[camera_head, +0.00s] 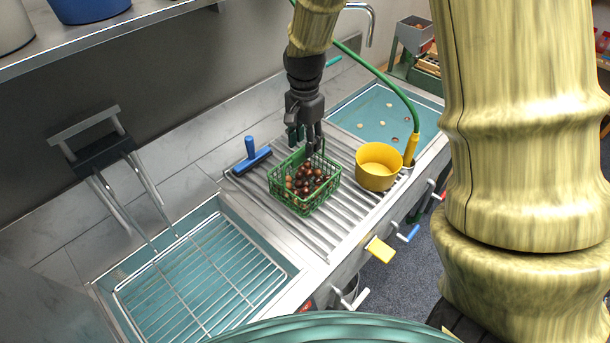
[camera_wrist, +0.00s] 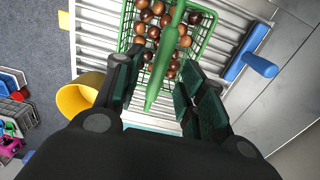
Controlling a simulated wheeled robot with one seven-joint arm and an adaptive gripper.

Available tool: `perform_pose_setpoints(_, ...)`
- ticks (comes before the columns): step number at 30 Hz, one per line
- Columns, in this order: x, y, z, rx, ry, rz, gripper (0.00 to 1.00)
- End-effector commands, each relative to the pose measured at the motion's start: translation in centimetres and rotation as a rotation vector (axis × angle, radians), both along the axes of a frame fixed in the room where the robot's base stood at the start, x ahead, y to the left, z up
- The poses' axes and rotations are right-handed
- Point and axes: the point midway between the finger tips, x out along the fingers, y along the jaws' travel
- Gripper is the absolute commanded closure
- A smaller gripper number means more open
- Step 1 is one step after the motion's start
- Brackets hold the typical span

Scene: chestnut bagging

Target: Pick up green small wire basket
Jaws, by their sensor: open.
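The green small wire basket (camera_head: 303,196) sits on the ribbed metal drainboard between two sinks. Several brown chestnuts lie inside it. My gripper (camera_head: 309,150) is above the back edge of the basket, pointing down, with its fingers apart. In the wrist view the basket (camera_wrist: 204,42) is ahead of my gripper (camera_wrist: 165,90), and its green handle bar runs between the open fingers. I cannot tell whether the fingers touch the handle.
A yellow pot (camera_head: 378,168) stands right of the basket, near a green hose with a yellow nozzle (camera_head: 411,148). A blue squeegee (camera_head: 251,157) lies at the back left. A wire rack (camera_head: 200,279) covers the left sink. The right sink (camera_head: 375,112) holds water and floating pieces.

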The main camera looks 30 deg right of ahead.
Motion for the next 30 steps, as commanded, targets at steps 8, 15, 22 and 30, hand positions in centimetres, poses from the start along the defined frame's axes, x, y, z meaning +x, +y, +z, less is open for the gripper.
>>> perform_pose_setpoints(8,0.0,-0.1,-2.4,0.001,0.001,0.001,0.6)
perform_pose_setpoints(15,0.0,-0.1,-3.2,0.0,-0.001,0.0,0.6)
perform_pose_setpoints(22,0.0,-0.1,-3.2,0.0,-0.001,0.001,0.71)
perform_pose_setpoints(30,0.0,-0.1,-3.2,0.0,0.0,0.001,1.0)
